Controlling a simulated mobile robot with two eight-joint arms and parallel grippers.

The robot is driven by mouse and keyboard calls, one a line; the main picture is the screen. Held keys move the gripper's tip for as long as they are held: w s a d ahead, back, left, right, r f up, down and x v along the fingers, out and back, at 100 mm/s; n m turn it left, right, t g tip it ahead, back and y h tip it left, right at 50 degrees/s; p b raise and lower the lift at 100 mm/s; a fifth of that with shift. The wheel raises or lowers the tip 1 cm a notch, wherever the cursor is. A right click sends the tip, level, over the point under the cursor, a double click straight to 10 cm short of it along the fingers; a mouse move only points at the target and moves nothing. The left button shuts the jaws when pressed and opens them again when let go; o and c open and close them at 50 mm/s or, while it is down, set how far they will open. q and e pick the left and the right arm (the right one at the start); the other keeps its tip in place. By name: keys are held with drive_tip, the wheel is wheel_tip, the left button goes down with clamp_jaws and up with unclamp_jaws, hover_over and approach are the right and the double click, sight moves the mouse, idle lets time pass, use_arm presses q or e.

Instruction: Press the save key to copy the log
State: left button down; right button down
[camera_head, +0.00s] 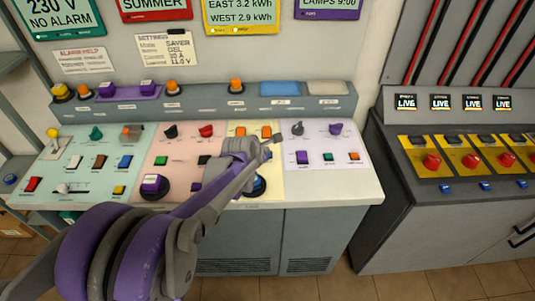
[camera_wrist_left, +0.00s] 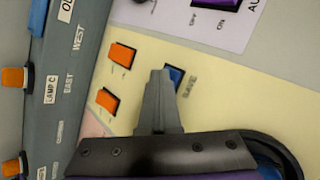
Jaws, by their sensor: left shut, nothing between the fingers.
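The save key (camera_wrist_left: 177,74) is a small blue key on the pale yellow panel, with the word SAVE printed beside it in the left wrist view. My left gripper (camera_wrist_left: 160,76) is shut and empty, its fingertips beside the key and covering part of it. I cannot tell whether they touch it. My right gripper is in neither view.
Two orange keys (camera_wrist_left: 122,54) sit beside the fingers on the yellow panel. A large blue button (camera_head: 259,185) lies nearer the desk's front, partly behind my arm. Purple controls (camera_head: 302,157) are on the panel to the right. A separate dark cabinet (camera_head: 430,190) carries red knobs.

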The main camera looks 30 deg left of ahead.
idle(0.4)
use_arm(q)
drive_tip(key=shift+r+p, duration=0.5)
drive_tip(key=shift+r, duration=0.3)
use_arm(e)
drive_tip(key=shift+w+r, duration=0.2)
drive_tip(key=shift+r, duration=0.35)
use_arm(q)
drive_tip(key=shift+r, duration=0.1)
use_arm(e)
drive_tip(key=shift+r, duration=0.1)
